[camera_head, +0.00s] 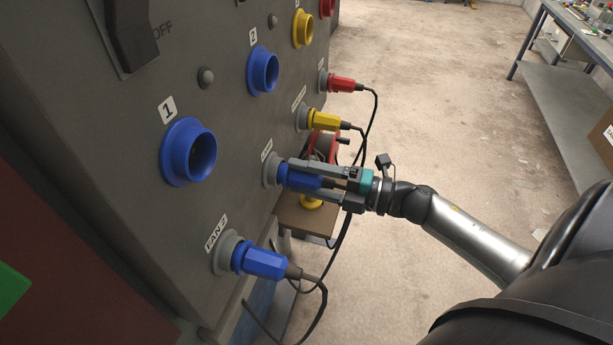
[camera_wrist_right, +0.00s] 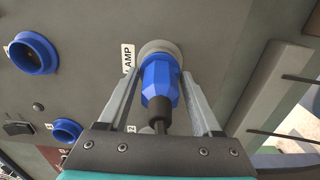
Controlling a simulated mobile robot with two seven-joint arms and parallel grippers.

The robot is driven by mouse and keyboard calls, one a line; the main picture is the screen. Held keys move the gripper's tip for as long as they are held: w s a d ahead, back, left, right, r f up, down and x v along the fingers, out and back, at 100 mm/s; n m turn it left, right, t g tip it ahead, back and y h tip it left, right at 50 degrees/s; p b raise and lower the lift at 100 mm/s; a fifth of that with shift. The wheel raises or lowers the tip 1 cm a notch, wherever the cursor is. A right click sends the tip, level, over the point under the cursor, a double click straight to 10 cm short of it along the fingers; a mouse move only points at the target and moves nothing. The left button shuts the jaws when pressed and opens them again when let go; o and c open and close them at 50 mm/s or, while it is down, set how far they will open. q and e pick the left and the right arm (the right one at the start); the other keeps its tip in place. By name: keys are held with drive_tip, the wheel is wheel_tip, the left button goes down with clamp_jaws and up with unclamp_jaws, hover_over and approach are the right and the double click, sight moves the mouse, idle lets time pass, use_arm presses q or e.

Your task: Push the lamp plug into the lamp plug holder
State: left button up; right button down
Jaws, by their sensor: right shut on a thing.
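The lamp plug (camera_head: 300,179) is blue with a dark cable end. It sits at the grey round lamp plug holder (camera_head: 270,170) on the front of the grey panel. My right gripper (camera_head: 292,178) is shut on the plug, one finger on each side. In the right wrist view the plug (camera_wrist_right: 160,80) lines up with the grey holder (camera_wrist_right: 160,47), beside a label reading LAMP. The plug's front end is at the holder's ring; how deep it sits is hard to tell. My left gripper is not in view.
A blue FAN 2 plug (camera_head: 262,263) sits just below, with yellow (camera_head: 325,120) and red (camera_head: 343,85) plugs above, cables hanging. Blue sockets (camera_head: 189,152) line the panel. A small brown stand (camera_head: 305,222) is behind my gripper. Open floor lies to the right.

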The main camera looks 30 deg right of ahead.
drive_tip(key=shift+w+a, duration=0.15)
unclamp_jaws()
idle(0.4)
drive_tip(key=v, duration=1.5)
drive_tip(key=shift+p, duration=0.3)
